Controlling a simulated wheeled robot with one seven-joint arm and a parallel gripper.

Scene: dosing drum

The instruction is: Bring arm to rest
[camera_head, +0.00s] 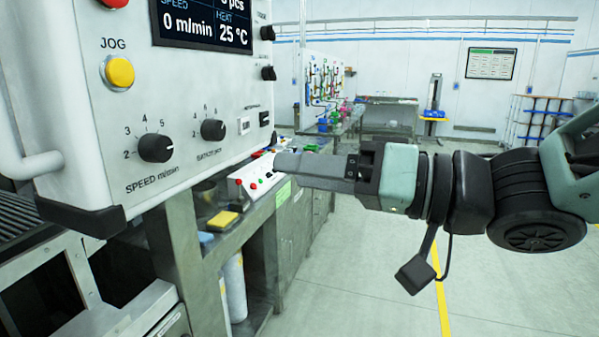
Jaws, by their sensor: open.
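My arm reaches in from the right edge, about level, with its end pointing left. My gripper (290,164) is seen side-on at the end of the arm. It is open, and no object shows in it. It is in free air to the right of the control panel (200,85), apart from it in the picture. A black cable with a connector hangs below my wrist.
The panel has a yellow JOG button (119,71), a speed knob (156,148) and a second knob (213,129). Behind my gripper is a workbench (215,262) with a yellow sponge (222,220) and a white button box (256,177). Floor (380,270) below my arm is clear.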

